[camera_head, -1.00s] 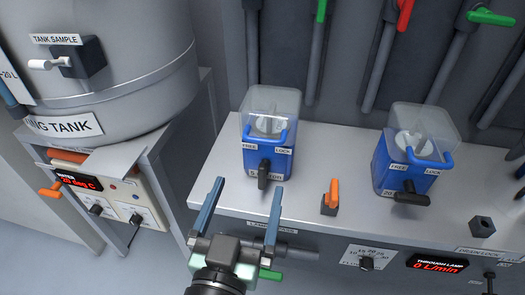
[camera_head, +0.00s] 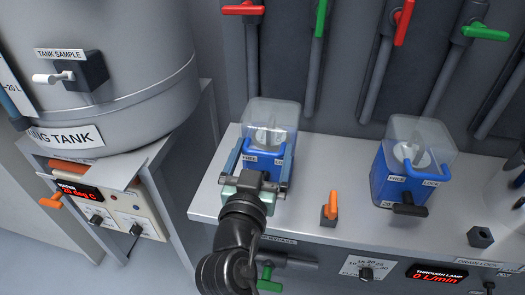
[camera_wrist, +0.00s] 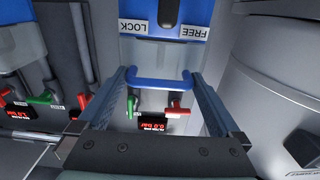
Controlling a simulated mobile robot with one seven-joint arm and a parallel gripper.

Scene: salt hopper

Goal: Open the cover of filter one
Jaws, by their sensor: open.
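Two blue filter housings with clear covers stand on the grey bench. The left housing (camera_head: 253,160) has a clear cover (camera_head: 270,122) with a pale disc inside, FREE and LOCK labels and a blue bar handle. Its number label is hidden behind my arm, and its cover looks shut. My gripper (camera_head: 262,160) is open at the front of this housing, one finger on each side of it. In the wrist view, the blue handle (camera_wrist: 160,83) lies between the two open fingers; contact cannot be told. The right housing (camera_head: 402,180) has its clear cover (camera_head: 422,135) down.
An orange lever (camera_head: 331,206) stands on the bench between the housings. The big grey tank (camera_head: 110,90) is at the left. Red and green valve handles (camera_head: 402,22) line the back wall. A green handle (camera_head: 268,279) is below the bench edge.

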